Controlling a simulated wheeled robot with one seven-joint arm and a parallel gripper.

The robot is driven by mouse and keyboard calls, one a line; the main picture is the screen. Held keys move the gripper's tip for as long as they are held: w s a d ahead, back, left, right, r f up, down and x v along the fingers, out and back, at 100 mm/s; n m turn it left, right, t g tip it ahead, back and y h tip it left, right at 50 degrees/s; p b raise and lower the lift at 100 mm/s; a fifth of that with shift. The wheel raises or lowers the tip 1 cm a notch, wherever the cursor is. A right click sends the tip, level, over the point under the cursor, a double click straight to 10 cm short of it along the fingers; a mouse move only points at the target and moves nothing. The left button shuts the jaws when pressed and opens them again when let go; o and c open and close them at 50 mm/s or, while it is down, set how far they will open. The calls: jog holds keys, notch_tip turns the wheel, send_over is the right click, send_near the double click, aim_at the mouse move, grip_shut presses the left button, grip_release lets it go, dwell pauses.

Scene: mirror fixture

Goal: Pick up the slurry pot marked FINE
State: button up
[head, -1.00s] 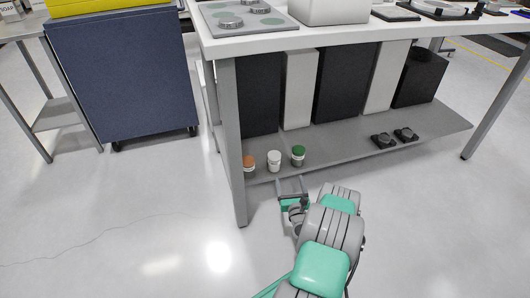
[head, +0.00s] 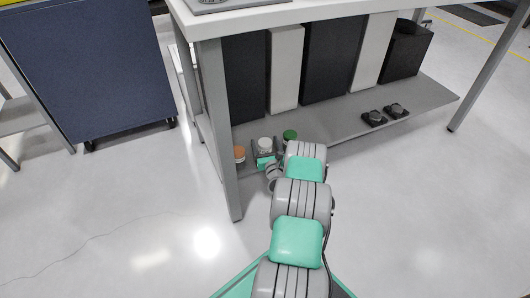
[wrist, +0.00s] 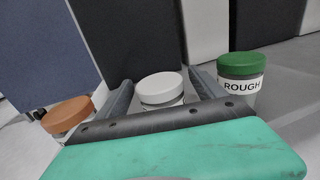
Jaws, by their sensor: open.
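Three lidded pots stand in a row on the low shelf. The white-lidded pot (head: 265,143) is in the middle and also shows in the wrist view (wrist: 160,87). My gripper (wrist: 161,80) is open, with one finger on each side of that pot; I cannot tell whether they touch it. Its label is hidden behind the gripper's body. The green-lidded pot (wrist: 241,68), marked ROUGH, stands outside the right finger. The orange-lidded pot (wrist: 69,115) stands outside the left finger, and its label is not readable. No FINE mark shows.
The grey low shelf (head: 335,130) lies under a white bench top (head: 270,14), with a grey leg (head: 215,130) left of the pots. Black and white upright boxes (head: 285,68) stand behind them. Two dark small objects (head: 384,113) sit right. Floor in front is clear.

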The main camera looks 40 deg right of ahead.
jog(key=c, duration=1.7)
grip_shut()
jog(key=shift+r, duration=0.15)
